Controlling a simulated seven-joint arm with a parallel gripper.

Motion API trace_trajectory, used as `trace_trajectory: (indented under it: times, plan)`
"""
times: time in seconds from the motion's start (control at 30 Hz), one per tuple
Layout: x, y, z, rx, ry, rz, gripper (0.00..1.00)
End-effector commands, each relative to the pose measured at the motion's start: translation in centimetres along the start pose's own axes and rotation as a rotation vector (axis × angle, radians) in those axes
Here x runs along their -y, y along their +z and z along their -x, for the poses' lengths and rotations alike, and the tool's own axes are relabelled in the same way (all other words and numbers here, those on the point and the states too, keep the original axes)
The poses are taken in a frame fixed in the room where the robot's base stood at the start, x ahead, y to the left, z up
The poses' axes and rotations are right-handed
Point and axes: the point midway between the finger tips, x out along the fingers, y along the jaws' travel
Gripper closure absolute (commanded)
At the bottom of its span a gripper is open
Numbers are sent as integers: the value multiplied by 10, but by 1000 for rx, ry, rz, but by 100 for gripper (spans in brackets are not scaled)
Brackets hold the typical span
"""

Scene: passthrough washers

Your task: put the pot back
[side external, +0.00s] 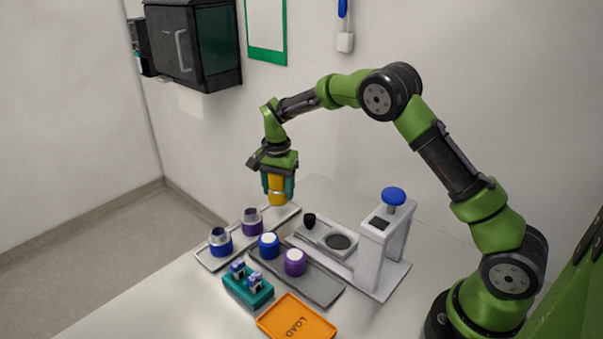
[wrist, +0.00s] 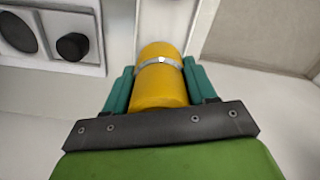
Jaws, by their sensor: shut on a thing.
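My gripper (side external: 277,190) has its teal fingers shut on a yellow pot (side external: 276,196) with a metal band. In the side view it hangs above the far end of the light grey tray (side external: 287,217); the exact height is hard to tell. The yellow pot (wrist: 160,88) also sits between the fingers in the wrist view. On the light tray stand a blue pot (side external: 221,246) and a purple pot (side external: 252,227), both with grey tops. The far end of that tray looks bare.
A dark tray (side external: 322,290) holds a blue lid (side external: 269,253) and a purple lid (side external: 295,268). A white press (side external: 372,255) with a blue knob (side external: 394,196) stands to the right. A teal vial rack (side external: 260,296) and an orange LOAD tray (side external: 285,324) are in front.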

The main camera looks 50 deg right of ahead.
Motion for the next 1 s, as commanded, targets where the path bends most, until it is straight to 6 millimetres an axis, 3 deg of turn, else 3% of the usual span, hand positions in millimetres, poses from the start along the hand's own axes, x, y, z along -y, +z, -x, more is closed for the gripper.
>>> trace_trajectory:
  times: [0.23,0.67,0.7,0.83,1.0]
  plan:
    - [-1,0,-33,1,2,-1,88]
    - [0,0,-39,0,0,0,88]
    - [0,0,-39,1,0,0,40]
    - [0,0,-39,1,1,0,20]
    - [0,0,-39,1,1,0,19]
